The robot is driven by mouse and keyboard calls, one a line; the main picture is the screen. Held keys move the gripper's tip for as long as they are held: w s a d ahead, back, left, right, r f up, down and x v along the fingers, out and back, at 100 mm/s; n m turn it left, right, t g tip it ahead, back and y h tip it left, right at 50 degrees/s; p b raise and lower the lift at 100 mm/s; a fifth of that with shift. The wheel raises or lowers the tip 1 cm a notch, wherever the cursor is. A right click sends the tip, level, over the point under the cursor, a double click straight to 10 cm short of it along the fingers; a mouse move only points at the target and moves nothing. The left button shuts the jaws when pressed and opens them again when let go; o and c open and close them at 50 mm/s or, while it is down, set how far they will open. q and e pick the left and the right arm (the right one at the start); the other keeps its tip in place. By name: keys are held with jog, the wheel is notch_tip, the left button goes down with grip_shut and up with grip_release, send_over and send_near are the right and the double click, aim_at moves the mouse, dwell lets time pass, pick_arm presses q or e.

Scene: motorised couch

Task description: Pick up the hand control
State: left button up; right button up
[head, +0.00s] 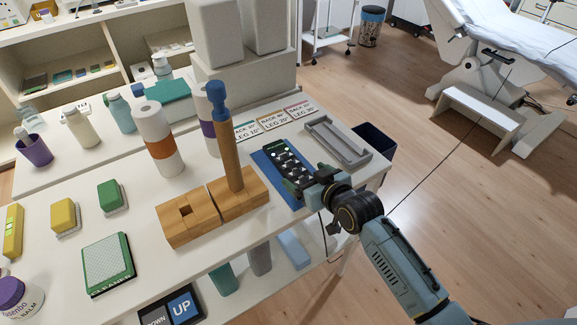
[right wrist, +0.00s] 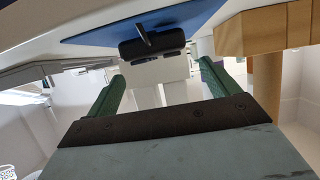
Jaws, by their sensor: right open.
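The hand control (head: 283,157), a dark handset with rows of light buttons, lies on a blue mat (head: 265,165) near the table's right edge. My right gripper (head: 307,181) is at the near end of the handset, over the table edge, and partly hides that end. In the right wrist view the green fingers (right wrist: 158,85) are spread wide with nothing between them. The black end of the hand control (right wrist: 150,45) shows beyond them, on the blue mat, roughly in line with the gap. I cannot tell whether a finger touches it. My left gripper is not in view.
A grey tray (head: 338,140) lies right of the mat. A wooden block with an upright post (head: 230,150) stands to the left. Printed cards (head: 275,120) lie behind. The floor (head: 420,215) right of the table is open; a couch (head: 505,50) stands at far right.

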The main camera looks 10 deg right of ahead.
aim_at(294, 168)
jog(key=shift+b+x, duration=0.6)
jog(key=shift+x, duration=2.5)
jog(key=shift+f, duration=0.1)
jog(key=shift+c, duration=0.2)
jog(key=c, duration=1.1)
